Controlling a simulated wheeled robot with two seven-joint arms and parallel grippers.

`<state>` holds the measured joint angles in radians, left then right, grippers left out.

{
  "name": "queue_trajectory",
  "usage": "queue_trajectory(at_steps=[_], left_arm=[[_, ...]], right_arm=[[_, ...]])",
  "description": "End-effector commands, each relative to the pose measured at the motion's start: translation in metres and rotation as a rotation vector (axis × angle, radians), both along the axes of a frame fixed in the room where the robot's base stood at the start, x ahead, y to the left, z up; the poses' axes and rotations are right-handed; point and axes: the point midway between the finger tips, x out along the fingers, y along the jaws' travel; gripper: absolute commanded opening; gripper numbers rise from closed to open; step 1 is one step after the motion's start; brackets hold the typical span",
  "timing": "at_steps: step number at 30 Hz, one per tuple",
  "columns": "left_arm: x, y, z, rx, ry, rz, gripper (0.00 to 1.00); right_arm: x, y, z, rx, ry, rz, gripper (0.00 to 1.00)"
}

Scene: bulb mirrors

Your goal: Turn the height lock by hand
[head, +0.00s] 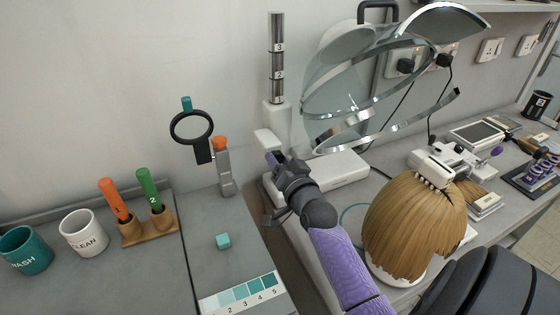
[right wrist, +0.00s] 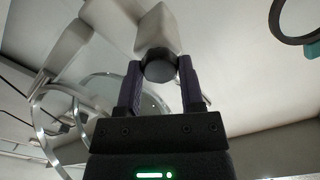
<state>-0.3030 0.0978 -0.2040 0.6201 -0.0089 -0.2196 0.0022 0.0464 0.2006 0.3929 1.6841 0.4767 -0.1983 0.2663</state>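A white stand post (head: 275,116) with a banded metal column (head: 277,58) rises from a white base. A pale block (head: 268,140) juts from its front. My right gripper (head: 273,160) is just below and in front of this block. In the right wrist view, a dark round knob (right wrist: 159,66) sits on the end of a pale block (right wrist: 158,30). The right fingers (right wrist: 160,82) stand on either side of the knob, apart, with only slim gaps at the tips; contact cannot be made out. In the head view the gripper hides the knob. My left gripper is not in view.
Curved mirrors (head: 345,90) hang right of the column, close to my right arm. A wig head (head: 412,225) stands right of the arm.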

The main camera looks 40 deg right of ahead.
Motion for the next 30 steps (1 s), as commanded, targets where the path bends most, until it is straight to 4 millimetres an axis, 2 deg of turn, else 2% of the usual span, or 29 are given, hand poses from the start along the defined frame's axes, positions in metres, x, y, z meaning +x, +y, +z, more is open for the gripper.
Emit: queue_trajectory(at_steps=[1, 4, 5, 14, 24, 30], left_arm=[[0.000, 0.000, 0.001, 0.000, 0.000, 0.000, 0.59], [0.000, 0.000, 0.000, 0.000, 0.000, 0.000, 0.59], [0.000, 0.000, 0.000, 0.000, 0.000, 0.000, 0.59], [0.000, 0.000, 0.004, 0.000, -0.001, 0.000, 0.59], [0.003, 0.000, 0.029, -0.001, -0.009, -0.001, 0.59], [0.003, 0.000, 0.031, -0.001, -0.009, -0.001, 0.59]], right_arm=[[0.000, 0.000, 0.000, 0.004, 0.000, 0.001, 0.59], [0.000, 0.000, 0.000, 0.005, -0.001, 0.001, 0.80], [0.000, 0.000, 0.000, 0.005, -0.001, 0.001, 0.84], [-0.003, 0.001, 0.001, 0.006, 0.000, 0.000, 0.84], [-0.048, 0.015, 0.003, 0.005, 0.001, 0.000, 0.84], [-0.058, 0.018, 0.001, 0.006, -0.002, 0.000, 0.84]])
